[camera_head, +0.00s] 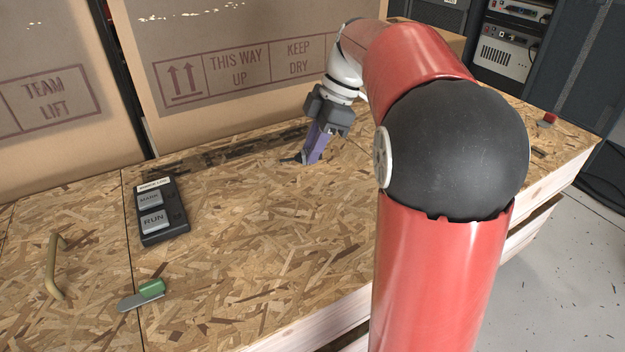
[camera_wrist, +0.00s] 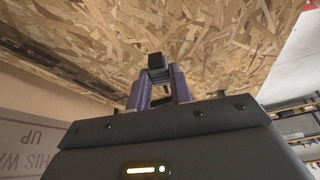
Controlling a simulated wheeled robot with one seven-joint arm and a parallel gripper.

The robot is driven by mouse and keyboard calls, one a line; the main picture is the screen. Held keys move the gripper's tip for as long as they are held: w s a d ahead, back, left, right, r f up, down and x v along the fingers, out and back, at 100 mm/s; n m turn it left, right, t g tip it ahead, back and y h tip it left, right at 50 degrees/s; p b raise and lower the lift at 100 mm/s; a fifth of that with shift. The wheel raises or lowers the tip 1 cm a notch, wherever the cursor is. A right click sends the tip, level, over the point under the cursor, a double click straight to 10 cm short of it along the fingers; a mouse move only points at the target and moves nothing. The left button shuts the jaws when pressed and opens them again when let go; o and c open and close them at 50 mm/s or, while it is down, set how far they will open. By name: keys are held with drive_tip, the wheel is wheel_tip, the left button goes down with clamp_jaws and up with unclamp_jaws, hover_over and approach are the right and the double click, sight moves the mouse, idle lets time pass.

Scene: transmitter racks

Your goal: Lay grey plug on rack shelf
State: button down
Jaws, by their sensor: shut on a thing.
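My gripper (camera_head: 313,156) points down at the far part of the chipboard top, in front of the cardboard boxes. Its purple fingers are shut on a small dark grey plug (camera_head: 292,159). In the wrist view the plug (camera_wrist: 157,62) shows as a dark block between the fingertips. In the head view it is at or just above the board; I cannot tell whether it touches. Equipment racks (camera_head: 513,38) with electronic units stand at the back right, apart from my gripper. I cannot tell which surface is the rack shelf.
A black control box (camera_head: 162,212) with RUN and MARK keys, a green-handled tool (camera_head: 143,295) and a tan handle (camera_head: 54,267) are on the board's left part. Large cardboard boxes (camera_head: 235,95) stand along the back. A small red item (camera_head: 548,119) lies near the right end.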

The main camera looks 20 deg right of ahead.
sight(307, 191)
drive_tip(key=shift+f+b, duration=0.3)
drive_tip(key=shift+f, duration=3.6)
drive_tip(key=shift+f, duration=0.1)
drive_tip(key=c, duration=1.3)
unclamp_jaws()
drive_tip(key=shift+o, duration=0.2)
